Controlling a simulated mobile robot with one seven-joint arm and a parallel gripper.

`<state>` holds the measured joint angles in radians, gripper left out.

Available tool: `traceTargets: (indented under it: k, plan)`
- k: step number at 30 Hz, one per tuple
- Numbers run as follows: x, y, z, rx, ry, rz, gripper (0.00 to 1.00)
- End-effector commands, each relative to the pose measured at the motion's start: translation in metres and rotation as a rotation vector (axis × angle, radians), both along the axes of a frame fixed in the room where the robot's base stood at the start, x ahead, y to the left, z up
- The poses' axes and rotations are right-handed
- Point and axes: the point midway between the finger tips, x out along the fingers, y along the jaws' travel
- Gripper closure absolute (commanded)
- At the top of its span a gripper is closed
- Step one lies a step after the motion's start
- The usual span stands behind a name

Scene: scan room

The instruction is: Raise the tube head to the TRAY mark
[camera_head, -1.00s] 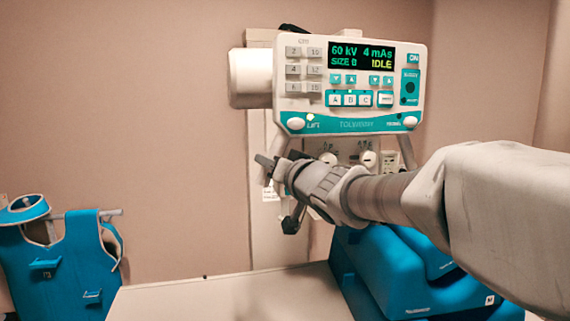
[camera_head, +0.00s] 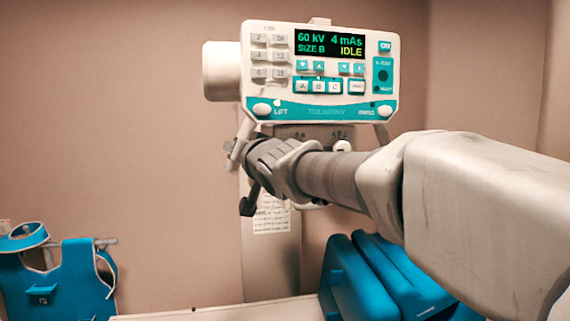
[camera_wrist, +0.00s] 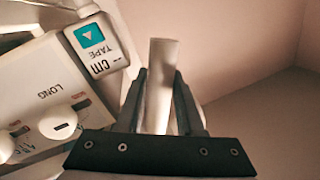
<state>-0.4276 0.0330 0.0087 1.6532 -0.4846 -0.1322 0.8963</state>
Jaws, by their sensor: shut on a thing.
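The tube head (camera_head: 320,68) is a white unit with a teal-trimmed control panel, at the upper middle in the head view. Its display reads 60 kV, 4 mAs, SIZE B, IDLE. A LIFT button (camera_head: 262,109) is at the panel's lower left. My gripper (camera_head: 237,150) is below the panel's left end, partly hidden by my own wrist. In the wrist view its fingers are shut on a pale handle bar (camera_wrist: 162,75), which stands between them. No TRAY mark is readable in either view.
A "cm TAPE" box (camera_wrist: 95,45) and a panel marked LONG (camera_wrist: 50,100) are left of the fingers. The column (camera_head: 268,260) stands behind. Blue cushions (camera_head: 375,280) are at lower right, a blue apron (camera_head: 65,285) at lower left. The right of the wrist view is clear.

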Motion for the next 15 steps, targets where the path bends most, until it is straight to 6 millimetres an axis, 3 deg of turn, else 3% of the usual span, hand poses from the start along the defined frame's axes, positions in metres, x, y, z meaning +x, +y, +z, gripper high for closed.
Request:
traceTargets:
  k: [1,6,15]
  plan:
    - [0.000,0.002,0.014,0.004,-0.005,-0.001,1.00]
    - [0.000,0.006,0.029,0.003,-0.003,-0.002,1.00]
    - [0.000,0.007,0.035,0.000,-0.001,-0.003,1.00]
